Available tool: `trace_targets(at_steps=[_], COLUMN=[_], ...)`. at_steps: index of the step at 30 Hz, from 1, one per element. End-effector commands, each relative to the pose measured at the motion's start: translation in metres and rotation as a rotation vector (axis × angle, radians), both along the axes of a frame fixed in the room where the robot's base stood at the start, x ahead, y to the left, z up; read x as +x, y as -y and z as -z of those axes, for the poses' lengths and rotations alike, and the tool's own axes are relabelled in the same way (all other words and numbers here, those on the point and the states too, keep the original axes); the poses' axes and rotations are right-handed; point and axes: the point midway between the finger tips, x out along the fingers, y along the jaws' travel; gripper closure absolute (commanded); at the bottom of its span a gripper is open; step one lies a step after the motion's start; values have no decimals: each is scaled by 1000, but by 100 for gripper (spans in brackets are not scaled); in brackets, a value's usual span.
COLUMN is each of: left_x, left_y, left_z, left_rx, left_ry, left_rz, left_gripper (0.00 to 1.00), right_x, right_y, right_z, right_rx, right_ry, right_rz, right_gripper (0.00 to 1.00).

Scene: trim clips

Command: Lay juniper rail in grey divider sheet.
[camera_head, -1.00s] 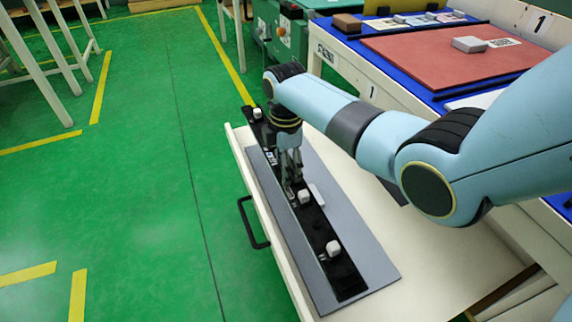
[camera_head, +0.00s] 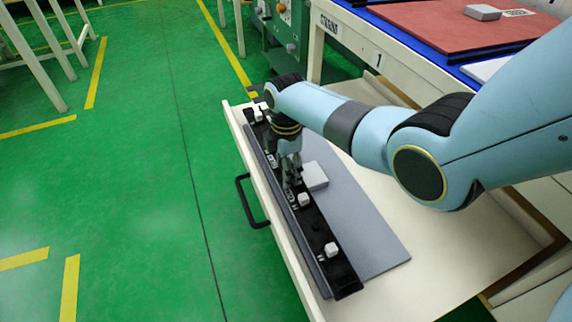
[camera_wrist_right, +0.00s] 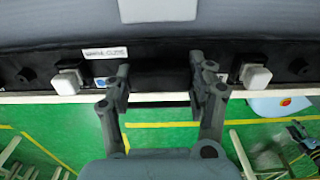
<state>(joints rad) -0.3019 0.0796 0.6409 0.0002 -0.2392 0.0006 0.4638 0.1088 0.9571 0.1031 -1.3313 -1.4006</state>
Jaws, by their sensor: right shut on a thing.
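The rail (camera_head: 313,228) is long and black with white clips spaced along it. It runs lengthwise along the front side of the open drawer, over the left part of the grey divider sheet (camera_head: 365,230). My right gripper (camera_head: 291,184) is shut on the rail near its middle. In the right wrist view the gripper (camera_wrist_right: 162,82) has its fingers at the rail (camera_wrist_right: 150,68) between two white clips. A small label on the rail is too blurred to read. I cannot tell whether the rail touches the sheet. My left gripper is not in view.
A pale grey block (camera_head: 314,175) lies on the sheet beside the rail. The cream drawer (camera_head: 440,262) has bare room right of the sheet and a black handle (camera_head: 248,205) in front. A bench with a red mat (camera_head: 430,35) stands behind. Green floor is open at left.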

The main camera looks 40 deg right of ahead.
Motion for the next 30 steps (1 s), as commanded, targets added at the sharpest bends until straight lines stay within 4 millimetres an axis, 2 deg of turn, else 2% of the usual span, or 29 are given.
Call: trace_targets(at_steps=[5, 13, 14, 18, 20, 27, 30], left_x=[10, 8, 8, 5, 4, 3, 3], left_y=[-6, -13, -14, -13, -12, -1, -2], left_z=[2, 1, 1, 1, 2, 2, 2], left_rx=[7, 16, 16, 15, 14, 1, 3], left_ry=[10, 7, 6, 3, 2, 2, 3], left_rz=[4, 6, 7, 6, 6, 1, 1], left_gripper=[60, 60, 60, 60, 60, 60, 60], right_x=[1, 1, 1, 1, 1, 0, 1], right_y=[0, 0, 0, 0, 0, 0, 0], right_z=[6, 6, 6, 6, 6, 6, 2], right_rx=[0, 1, 1, 0, 0, 0, 0], right_ry=[1, 2, 2, 1, 1, 0, 2], right_rz=[0, 0, 0, 0, 0, 0, 0], right_gripper=[89, 89, 40, 22, 17, 17, 17])
